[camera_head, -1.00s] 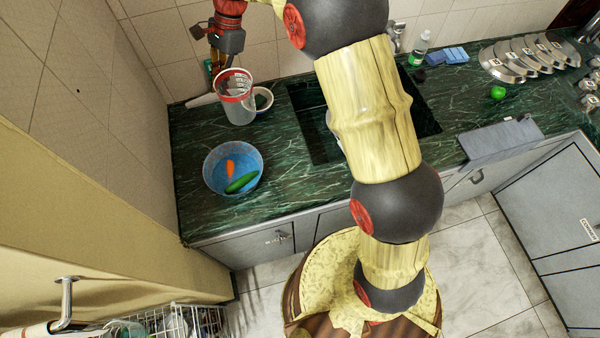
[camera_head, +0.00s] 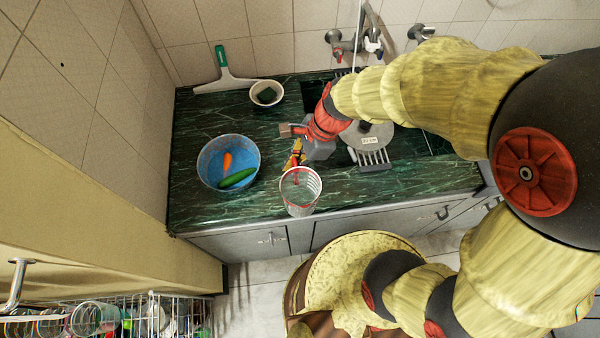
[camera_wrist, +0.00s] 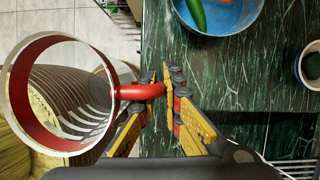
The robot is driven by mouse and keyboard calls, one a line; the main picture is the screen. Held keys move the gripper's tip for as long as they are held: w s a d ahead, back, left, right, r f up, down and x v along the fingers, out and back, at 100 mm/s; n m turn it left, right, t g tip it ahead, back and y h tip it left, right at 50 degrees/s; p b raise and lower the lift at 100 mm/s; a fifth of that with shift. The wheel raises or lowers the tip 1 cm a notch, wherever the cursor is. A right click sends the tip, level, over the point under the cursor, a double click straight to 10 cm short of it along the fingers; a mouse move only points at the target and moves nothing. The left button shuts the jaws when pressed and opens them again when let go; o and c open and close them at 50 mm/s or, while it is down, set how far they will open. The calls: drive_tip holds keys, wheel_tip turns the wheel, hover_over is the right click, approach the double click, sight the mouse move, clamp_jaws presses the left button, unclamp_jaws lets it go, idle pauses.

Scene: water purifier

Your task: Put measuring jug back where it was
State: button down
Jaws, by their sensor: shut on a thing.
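The measuring jug (camera_head: 301,196) is clear with a red rim and a red handle. In the head view it is upright over the front edge of the green counter. My gripper (camera_head: 296,162) is behind it and shut on its handle. In the wrist view the jug (camera_wrist: 62,95) fills the left side, and its red handle (camera_wrist: 138,91) runs between my gripper's fingertips (camera_wrist: 168,92). The jug's opening shows, and floor tiles are visible beyond it. I cannot tell how high it hangs relative to the counter.
A blue bowl (camera_head: 211,150) with a carrot and a cucumber stands left on the counter (camera_head: 200,208). A small bowl (camera_head: 281,94) and a squeegee (camera_head: 225,75) are at the back. The sink holds a round lid (camera_head: 362,141) and rack. A wire basket (camera_head: 160,318) is at lower left.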

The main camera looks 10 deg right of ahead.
drive_tip(key=shift+d+f, duration=0.25)
drive_tip(key=shift+f, duration=0.1)
drive_tip(key=shift+m, duration=0.4)
drive_tip(key=w+f+b, duration=0.1)
drive_tip(key=w+f, duration=0.2)
drive_tip(key=w, duration=0.1)
drive_tip(key=w+f+b, duration=0.1)
drive_tip(key=w+f, duration=0.2)
drive_tip(key=w, duration=0.2)
drive_tip(key=w+f+b, duration=0.2)
drive_tip(key=w+f, duration=0.1)
drive_tip(key=w, duration=0.2)
drive_tip(key=shift+d+f, duration=0.2)
drive_tip(key=shift+d, duration=0.05)
drive_tip(key=shift+w+f+b, duration=0.15)
drive_tip(key=shift+f+b, duration=0.3)
drive_tip(key=shift+f, duration=0.45)
drive_tip(key=shift+w+f+b, duration=0.1)
drive_tip(key=shift+f+b, duration=0.35)
drive_tip(key=shift+f, duration=0.4)
drive_tip(key=shift+f, duration=0.15)
drive_tip(key=c, duration=2)
unclamp_jaws()
drive_tip(key=shift+o, duration=0.2)
